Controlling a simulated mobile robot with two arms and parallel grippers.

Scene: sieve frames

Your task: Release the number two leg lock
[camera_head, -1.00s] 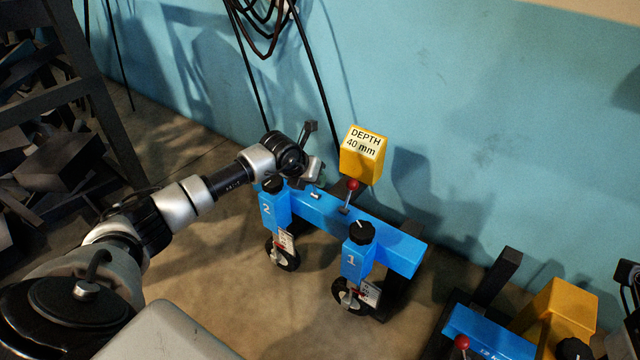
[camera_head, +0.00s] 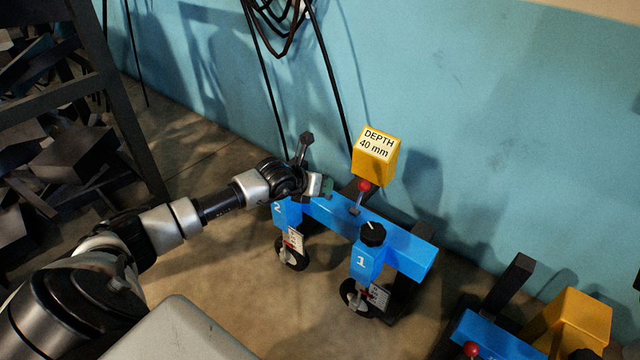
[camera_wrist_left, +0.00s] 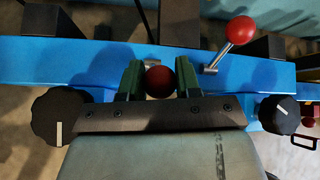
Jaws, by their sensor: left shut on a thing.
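The blue two-legged frame (camera_head: 405,262) stands on the floor by the wall. Leg 1 (camera_head: 366,262) is at its right and leg 2 (camera_head: 288,213) at its left, each with a small wheel. My left gripper (camera_head: 326,187) is at the crossbar beside leg 2 and hides that leg's top. In the left wrist view its green fingers (camera_wrist_left: 160,82) are shut on a red ball knob (camera_wrist_left: 160,83). The knob's shaft is hidden. The other red-knobbed lever (camera_head: 361,192), nearer leg 1, is free and tilted; it also shows in the wrist view (camera_wrist_left: 238,32).
A yellow box marked "DEPTH 40 mm" (camera_head: 376,155) rises behind the crossbar. Black dials (camera_wrist_left: 60,116) (camera_wrist_left: 279,114) flank my gripper. Cables (camera_head: 275,15) hang on the wall. Another blue and yellow unit (camera_head: 495,335) stands at lower right. A dark rack (camera_head: 85,90) is at left.

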